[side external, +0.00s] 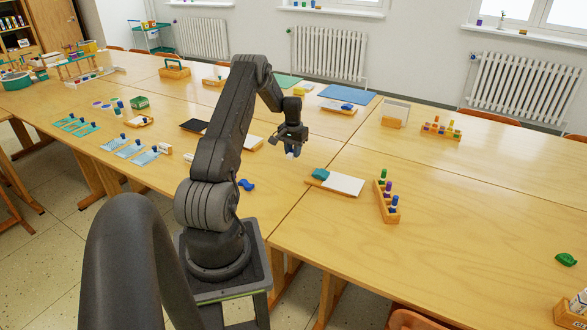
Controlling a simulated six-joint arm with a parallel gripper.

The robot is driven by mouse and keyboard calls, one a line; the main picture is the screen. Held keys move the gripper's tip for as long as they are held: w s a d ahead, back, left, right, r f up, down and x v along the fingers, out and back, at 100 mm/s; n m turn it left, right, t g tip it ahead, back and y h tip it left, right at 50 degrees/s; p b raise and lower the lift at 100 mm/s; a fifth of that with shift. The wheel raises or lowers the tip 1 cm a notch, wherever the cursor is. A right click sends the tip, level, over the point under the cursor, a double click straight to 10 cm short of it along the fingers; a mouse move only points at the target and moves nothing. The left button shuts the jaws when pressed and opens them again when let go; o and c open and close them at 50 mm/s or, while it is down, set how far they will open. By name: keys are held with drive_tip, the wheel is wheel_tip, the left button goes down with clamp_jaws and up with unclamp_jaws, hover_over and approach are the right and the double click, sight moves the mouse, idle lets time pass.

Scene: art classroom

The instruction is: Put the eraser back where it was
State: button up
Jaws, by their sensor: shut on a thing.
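My gripper (291,142) is over the middle of the wooden table (455,210), pointing down. It is shut on a small blue and white thing (293,153), partly hidden by the fingers. It may be the eraser, but it is too small to tell for sure. I cannot tell whether it touches the table. A teal block (321,174) lies at the left end of a white pad (345,184) on a board, in front and to the right of my gripper. No marked place for the eraser can be made out.
A wooden rack with coloured bottles (387,202) stands right of the pad. A blue item (247,185) lies close to my arm. Behind are a blue mat (347,94), a wooden holder (395,117) and another rack (440,131). The table's right side is mostly clear.

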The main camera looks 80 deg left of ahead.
sight(293, 171)
drive_tip(key=shift+f, duration=3.1)
drive_tip(key=shift+f, duration=0.2)
drive_tip(key=o, duration=0.8)
drive_tip(key=shift+o, duration=0.2)
